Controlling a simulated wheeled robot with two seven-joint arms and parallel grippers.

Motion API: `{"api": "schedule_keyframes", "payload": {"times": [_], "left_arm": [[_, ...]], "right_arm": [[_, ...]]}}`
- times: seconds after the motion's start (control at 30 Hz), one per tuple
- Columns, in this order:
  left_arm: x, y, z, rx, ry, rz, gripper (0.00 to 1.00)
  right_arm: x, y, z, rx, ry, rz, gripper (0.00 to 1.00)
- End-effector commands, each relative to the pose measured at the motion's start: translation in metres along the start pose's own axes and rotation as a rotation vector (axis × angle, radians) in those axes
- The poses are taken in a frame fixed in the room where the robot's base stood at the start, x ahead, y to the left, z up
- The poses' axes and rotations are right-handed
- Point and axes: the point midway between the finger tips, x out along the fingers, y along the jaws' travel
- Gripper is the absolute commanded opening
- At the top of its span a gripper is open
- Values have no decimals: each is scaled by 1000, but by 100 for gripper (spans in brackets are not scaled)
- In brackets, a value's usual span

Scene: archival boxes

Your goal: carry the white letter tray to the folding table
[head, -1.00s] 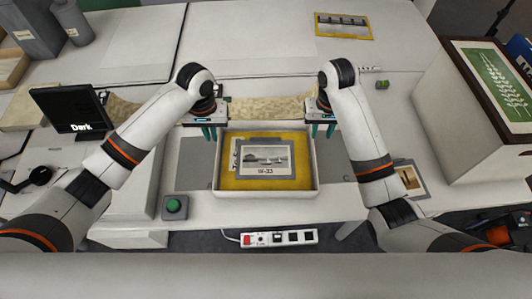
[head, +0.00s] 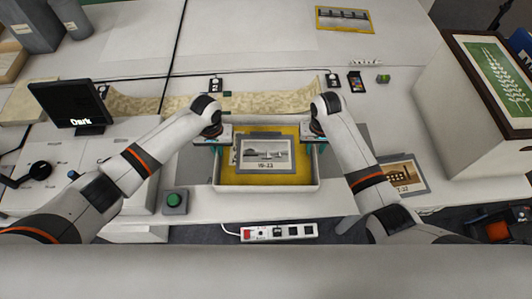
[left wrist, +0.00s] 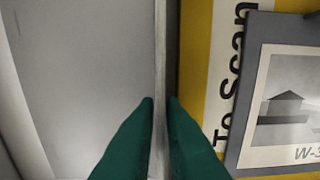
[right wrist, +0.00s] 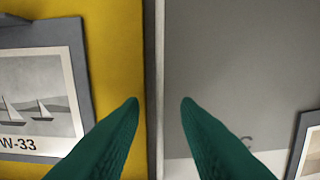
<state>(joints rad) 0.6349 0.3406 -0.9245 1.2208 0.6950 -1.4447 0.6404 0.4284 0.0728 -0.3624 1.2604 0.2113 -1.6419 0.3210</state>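The white letter tray (head: 266,188) stands on the near worktop, with a yellow "To Scan" lining and a grey-mounted picture marked W-33 (head: 264,153) inside. My left gripper (head: 217,147) is at the tray's left wall; in the left wrist view its green fingers (left wrist: 161,102) are close together with the wall (left wrist: 161,50) between them. My right gripper (head: 320,147) is at the right wall. In the right wrist view its fingers (right wrist: 159,102) stand apart on either side of the right wall (right wrist: 155,50), with gaps visible. I cannot tell which surface is the folding table.
A green button box (head: 174,202) stands left of the tray, and a power strip (head: 279,232) lies in front, below the worktop edge. A dark screen (head: 70,105) stands at the left. Another picture (head: 402,174) and a large pale box (head: 465,120) are at the right.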

Motion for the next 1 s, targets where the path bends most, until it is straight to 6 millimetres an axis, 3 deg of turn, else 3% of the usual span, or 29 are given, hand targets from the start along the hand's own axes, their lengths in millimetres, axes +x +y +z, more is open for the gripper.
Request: {"api": "schedule_keyframes", "payload": {"times": [0.37,0.43,0.53,0.57,1.0], "left_arm": [[5,0,0,1,0,-1,9],[4,0,0,1,0,-1,0],[4,0,0,1,0,-1,0],[4,0,0,1,0,-1,0],[2,0,0,1,-2,-2,0]], "right_arm": [[4,0,0,-1,-1,0,29],[4,0,0,-1,-1,0,18],[4,0,0,0,-1,0,1],[4,0,0,-1,-1,0,0],[2,0,1,0,-2,1,0]]}}
